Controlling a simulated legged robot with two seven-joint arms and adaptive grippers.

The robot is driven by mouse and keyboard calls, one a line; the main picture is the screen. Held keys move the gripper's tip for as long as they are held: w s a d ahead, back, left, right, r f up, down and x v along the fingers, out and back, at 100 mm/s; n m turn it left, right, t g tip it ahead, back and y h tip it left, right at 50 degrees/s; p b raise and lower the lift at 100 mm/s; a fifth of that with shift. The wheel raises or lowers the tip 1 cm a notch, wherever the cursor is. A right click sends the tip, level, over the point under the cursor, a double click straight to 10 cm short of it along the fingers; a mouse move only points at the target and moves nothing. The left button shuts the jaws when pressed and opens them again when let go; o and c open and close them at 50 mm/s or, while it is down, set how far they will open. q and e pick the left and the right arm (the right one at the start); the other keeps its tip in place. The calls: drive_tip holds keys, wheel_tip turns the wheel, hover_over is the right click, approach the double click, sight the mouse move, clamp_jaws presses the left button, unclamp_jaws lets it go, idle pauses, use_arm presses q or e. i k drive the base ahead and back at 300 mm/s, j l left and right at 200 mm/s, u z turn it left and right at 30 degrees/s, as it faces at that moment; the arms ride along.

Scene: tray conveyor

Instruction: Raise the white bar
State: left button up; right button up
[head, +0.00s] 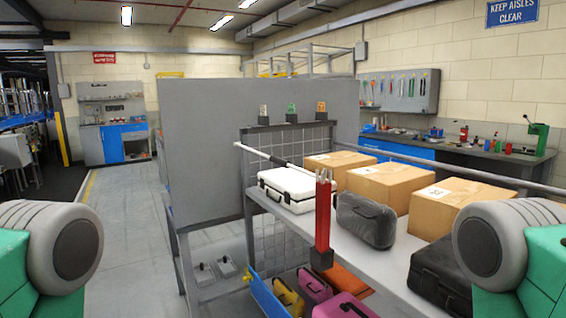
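A thin white bar (252,152) with a dark section at its right end sticks out to the left above the near end of the shelf. It passes in front of the wire grid, and its right end is near the white case. A long pale bar (440,167) runs above the boxes to the right edge; I cannot tell whether the two are joined. Neither of my grippers shows. Only parts of my arms are in view at the lower left and lower right, apart from both bars.
A grey shelf (372,247) carries a white case (287,190), cardboard boxes (389,181), a grey case (366,219) and a black case (440,275). A red upright holder (323,215) stands at its front edge. A grey panel (205,150) stands behind. Floor is clear at left.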

sight(282, 163)
drive_tip(key=i+j+z, duration=0.1)
drive_tip(key=j, duration=0.25)
drive_tip(key=i+j+z, duration=0.15)
drive_tip(key=i+j, duration=0.15)
drive_tip(key=i+j+z, duration=0.1)
drive_tip(key=j, duration=0.3)
drive_tip(key=i+j+z, duration=0.15)
drive_tip(key=j, duration=0.25)
